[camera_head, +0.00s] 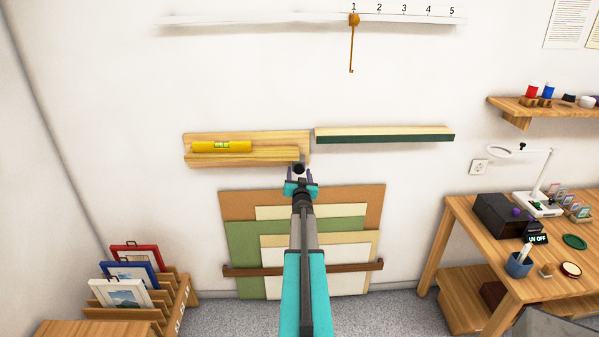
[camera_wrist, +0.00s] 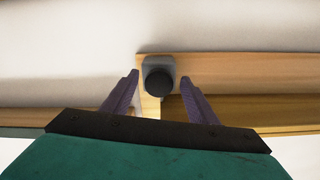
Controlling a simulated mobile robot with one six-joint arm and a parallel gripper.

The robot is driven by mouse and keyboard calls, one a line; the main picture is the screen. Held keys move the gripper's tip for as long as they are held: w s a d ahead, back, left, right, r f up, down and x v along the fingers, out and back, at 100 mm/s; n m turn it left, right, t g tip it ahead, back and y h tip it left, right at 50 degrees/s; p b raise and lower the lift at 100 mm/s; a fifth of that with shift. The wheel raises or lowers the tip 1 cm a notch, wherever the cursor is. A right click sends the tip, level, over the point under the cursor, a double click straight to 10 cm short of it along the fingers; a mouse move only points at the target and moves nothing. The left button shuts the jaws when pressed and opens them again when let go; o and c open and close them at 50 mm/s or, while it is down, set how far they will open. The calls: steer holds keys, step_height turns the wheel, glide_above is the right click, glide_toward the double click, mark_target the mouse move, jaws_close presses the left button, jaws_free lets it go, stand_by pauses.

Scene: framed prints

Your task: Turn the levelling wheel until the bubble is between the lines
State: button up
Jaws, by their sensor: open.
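The yellow spirit level (camera_head: 240,147) lies on a wooden ledge (camera_head: 262,157) on the wall. Its green vial (camera_head: 221,146) shows dark lines, but the bubble's place between them is too small to tell. The levelling wheel, a dark round knob on a grey mount, is at the ledge's right end in the head view. It shows clearly in the wrist view as a dark wheel (camera_wrist: 159,83). My gripper (camera_head: 300,174) is open, its two purple fingers on either side of the wheel in the wrist view (camera_wrist: 159,92). Contact cannot be told.
A second ledge with a dark green front (camera_head: 385,135) is just right of the wheel. Coloured boards (camera_head: 240,245) lean in a rack below. A numbered rail with a hook (camera_head: 352,45) is above. A desk (camera_head: 455,215) stands right and a frame rack (camera_head: 170,310) lower left.

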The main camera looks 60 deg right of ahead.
steer(key=shift+w+d, duration=0.2)
steer(key=shift+d, duration=0.05)
steer(key=c, duration=1.1)
steer(key=shift+o, duration=0.2)
steer(key=shift+d, duration=0.1)
steer(key=shift+f+m, duration=0.15)
steer(key=shift+m, duration=0.25)
steer(key=shift+w+a+m+b, duration=0.15)
steer(key=shift+m+b, duration=0.15)
steer(key=shift+m, duration=0.95)
steer(key=shift+a+m+b, duration=0.1)
steer(key=shift+m+b, duration=0.15)
steer(key=shift+m, duration=1)
